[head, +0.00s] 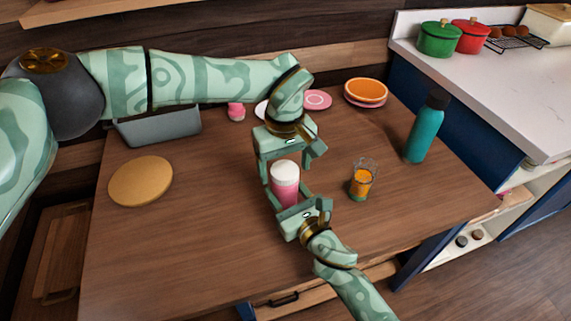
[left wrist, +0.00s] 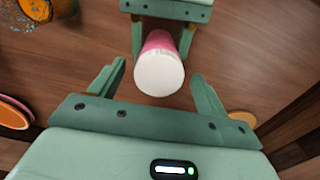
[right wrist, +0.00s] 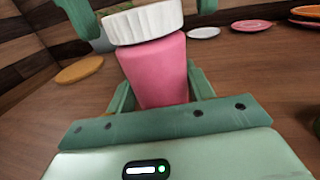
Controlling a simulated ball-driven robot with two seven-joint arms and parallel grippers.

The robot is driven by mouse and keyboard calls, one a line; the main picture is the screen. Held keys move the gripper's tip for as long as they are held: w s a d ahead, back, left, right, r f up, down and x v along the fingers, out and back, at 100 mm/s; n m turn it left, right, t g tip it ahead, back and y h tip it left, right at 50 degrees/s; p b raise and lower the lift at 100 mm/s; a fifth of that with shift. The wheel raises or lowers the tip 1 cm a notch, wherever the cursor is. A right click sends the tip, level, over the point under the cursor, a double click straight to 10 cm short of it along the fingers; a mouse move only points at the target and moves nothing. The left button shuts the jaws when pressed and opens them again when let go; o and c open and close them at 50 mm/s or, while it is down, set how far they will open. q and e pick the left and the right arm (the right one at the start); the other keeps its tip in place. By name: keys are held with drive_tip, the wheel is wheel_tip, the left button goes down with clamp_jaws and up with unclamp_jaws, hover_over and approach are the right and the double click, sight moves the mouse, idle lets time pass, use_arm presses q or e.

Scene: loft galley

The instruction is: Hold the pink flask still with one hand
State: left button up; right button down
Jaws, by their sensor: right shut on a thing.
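The pink flask (head: 284,188) with a white ribbed cap (head: 285,168) stands upright on the wooden table. My right gripper (head: 288,200) comes in low from the front and is shut on the flask's pink body, which also shows in the right wrist view (right wrist: 155,70). My left gripper (head: 287,165) is above the flask, pointing down. In the left wrist view its fingers are apart, with the white cap (left wrist: 159,74) in the gap between them and clear of both. I cannot tell how far the fingertips reach down past the cap.
A glass with orange contents (head: 362,182) stands close to the right. A teal bottle (head: 424,135) is farther right. Orange plates (head: 366,91), a pink plate (head: 318,99) and a small pink thing (head: 236,111) are behind. A grey bin (head: 160,127) and round board (head: 140,181) lie left. The front-left table is clear.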

sight(291, 200)
use_arm(q)
wheel_tip(291, 200, up, 12)
idle(0.7)
use_arm(e)
drive_tip(key=shift+c, duration=2.4)
unclamp_jaws()
drive_tip(key=p+v, duration=0.1)
drive_tip(key=v, duration=0.6)
use_arm(q)
drive_tip(key=shift+s+r, duration=0.1)
drive_tip(key=shift+r, duration=0.6)
use_arm(e)
drive_tip(key=v, duration=0.9)
drive_tip(key=shift+s+d, duration=0.1)
drive_tip(key=shift+s, duration=0.05)
